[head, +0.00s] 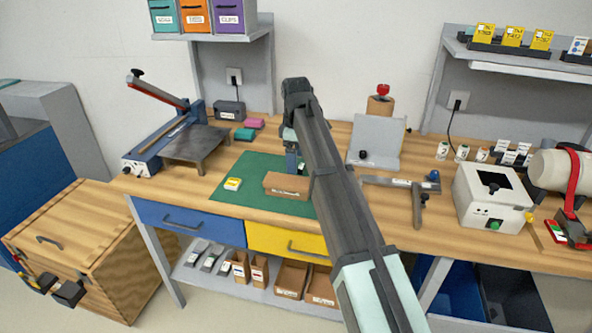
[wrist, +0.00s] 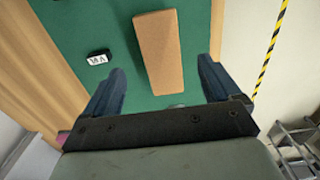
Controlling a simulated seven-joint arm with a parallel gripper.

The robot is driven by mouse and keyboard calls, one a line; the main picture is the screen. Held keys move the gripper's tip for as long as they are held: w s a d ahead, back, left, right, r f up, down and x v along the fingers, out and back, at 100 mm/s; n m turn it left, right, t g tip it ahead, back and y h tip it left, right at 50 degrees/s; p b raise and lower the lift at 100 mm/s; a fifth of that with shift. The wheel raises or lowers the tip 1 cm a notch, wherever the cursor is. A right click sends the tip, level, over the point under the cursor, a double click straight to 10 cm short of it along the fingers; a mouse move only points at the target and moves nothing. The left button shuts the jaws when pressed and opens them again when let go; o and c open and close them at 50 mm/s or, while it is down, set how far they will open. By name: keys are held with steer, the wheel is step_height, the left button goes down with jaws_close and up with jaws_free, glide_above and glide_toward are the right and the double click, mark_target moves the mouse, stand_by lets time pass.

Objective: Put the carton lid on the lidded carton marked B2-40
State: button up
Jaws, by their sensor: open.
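A long brown cardboard box shape (head: 288,186) lies on the green mat (head: 255,171), with small print on its front that I cannot read. I cannot tell whether it is the carton lid or a closed carton. My gripper (head: 292,165) points down just behind it. In the wrist view the brown piece (wrist: 160,45) lies ahead, between the lines of my two open fingers (wrist: 162,72), with nothing held. Several brown cartons (head: 292,278) stand on the shelf under the bench, some apparently open. No B2-40 marking is readable, and my arm hides part of the bench.
A yellow-and-white item (head: 233,184) lies on the mat, left of the brown piece. A blue sealer (head: 165,140) and a dark metal stand (head: 195,145) are further left. A grey plate (head: 376,138), a square tool (head: 405,188) and a white machine (head: 492,198) stand right.

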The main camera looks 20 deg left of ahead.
steer(key=shift+r, duration=2)
